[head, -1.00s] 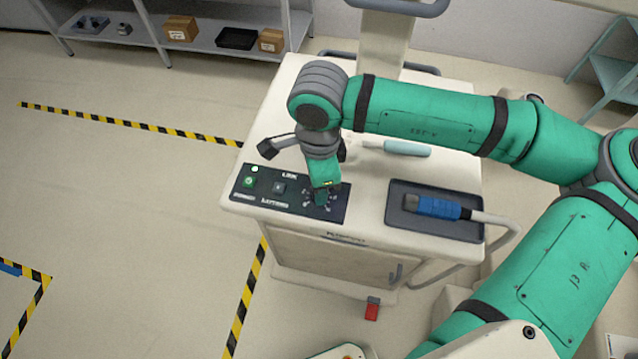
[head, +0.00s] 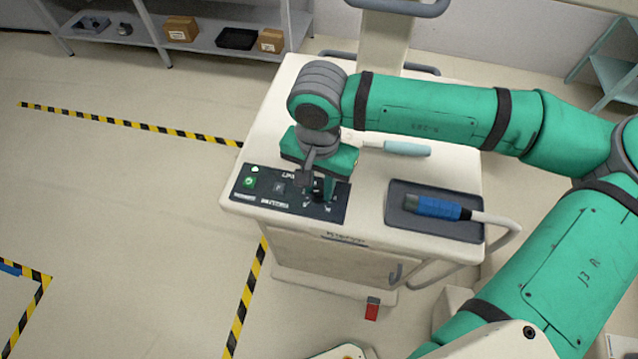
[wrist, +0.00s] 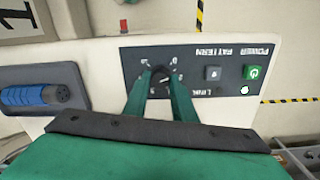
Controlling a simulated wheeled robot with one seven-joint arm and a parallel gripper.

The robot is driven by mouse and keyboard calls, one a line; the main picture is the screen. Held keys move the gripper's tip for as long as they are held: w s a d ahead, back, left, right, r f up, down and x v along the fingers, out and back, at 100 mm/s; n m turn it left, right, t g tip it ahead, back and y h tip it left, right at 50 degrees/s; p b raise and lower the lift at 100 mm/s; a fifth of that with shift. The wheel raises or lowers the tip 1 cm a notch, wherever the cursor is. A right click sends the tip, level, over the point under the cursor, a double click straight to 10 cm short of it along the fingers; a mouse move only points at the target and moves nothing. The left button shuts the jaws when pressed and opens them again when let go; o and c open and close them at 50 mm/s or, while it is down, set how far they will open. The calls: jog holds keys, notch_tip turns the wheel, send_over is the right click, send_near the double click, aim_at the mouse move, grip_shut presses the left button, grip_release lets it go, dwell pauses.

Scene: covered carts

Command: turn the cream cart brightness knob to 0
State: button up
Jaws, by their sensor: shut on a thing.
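The cream cart (head: 262,140) has a dark control panel (head: 268,193) on its top near the front left corner. The brightness knob (wrist: 161,74) is a dark round knob at one end of this panel, with white marks around it. My gripper (wrist: 160,80) points down at the panel, its two green fingers on either side of the knob and shut on it.
The panel also has a green power button (wrist: 253,72) and a grey pattern button (wrist: 212,73). A dark tray (head: 430,228) with a blue-gripped probe (head: 433,207) lies right of the panel. A pale-handled tool (head: 405,149) lies behind.

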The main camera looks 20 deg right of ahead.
aim_at(319, 190)
jog(key=n, duration=0.5)
jog(key=shift+w, duration=0.1)
dwell(0.6)
jog(key=o, duration=1)
jog(key=shift+o, duration=0.2)
notch_tip(319, 190, up, 11)
jog(key=shift+f, duration=0.1)
